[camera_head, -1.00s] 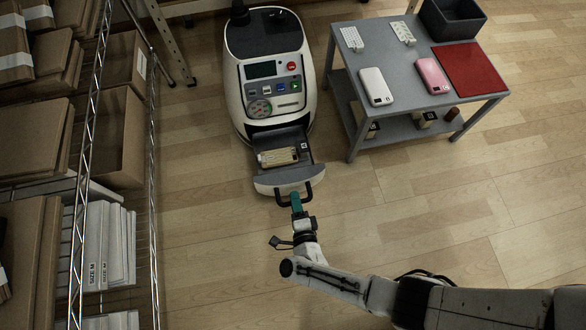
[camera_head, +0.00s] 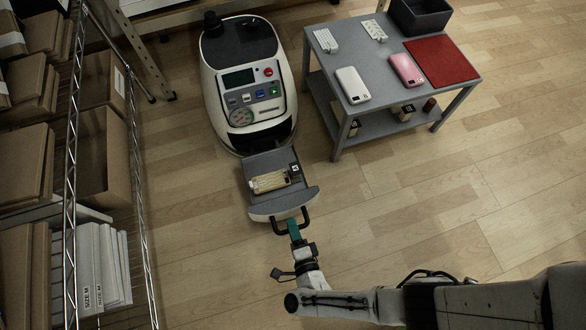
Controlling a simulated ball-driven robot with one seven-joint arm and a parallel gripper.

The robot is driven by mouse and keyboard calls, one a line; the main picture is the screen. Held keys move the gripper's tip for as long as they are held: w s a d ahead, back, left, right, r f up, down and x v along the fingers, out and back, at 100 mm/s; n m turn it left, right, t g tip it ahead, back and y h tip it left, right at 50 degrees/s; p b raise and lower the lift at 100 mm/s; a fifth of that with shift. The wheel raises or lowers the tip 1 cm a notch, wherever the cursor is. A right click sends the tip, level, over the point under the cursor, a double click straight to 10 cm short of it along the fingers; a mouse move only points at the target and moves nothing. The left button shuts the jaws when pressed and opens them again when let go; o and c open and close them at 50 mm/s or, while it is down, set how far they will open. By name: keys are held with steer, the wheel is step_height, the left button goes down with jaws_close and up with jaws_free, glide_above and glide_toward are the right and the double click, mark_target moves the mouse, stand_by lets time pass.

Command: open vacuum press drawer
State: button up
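The white and dark vacuum press (camera_head: 246,85) stands on the floor at upper middle, with its control panel facing me. Its drawer (camera_head: 258,205) is pulled well out toward me. A tan phone case or similar flat item (camera_head: 270,181) lies in the drawer. The dark drawer handle (camera_head: 306,221) is at the drawer's front. My gripper (camera_head: 293,226) has its teal fingers at the handle, apparently closed around it. The exact grip is small in view.
A grey table (camera_head: 390,95) stands right of the press, with a white power bank (camera_head: 352,85), a pink one (camera_head: 406,70), a red mat (camera_head: 441,61) and a dark bin (camera_head: 420,15). A wire shelf of cartons (camera_head: 102,180) stands at left. The floor at right is clear.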

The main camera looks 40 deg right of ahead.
steer(key=shift+o, duration=1.1)
steer(key=p+v, duration=0.1)
steer(key=v, duration=0.9)
steer(key=shift+s, duration=0.4)
steer(key=shift+a, duration=0.15)
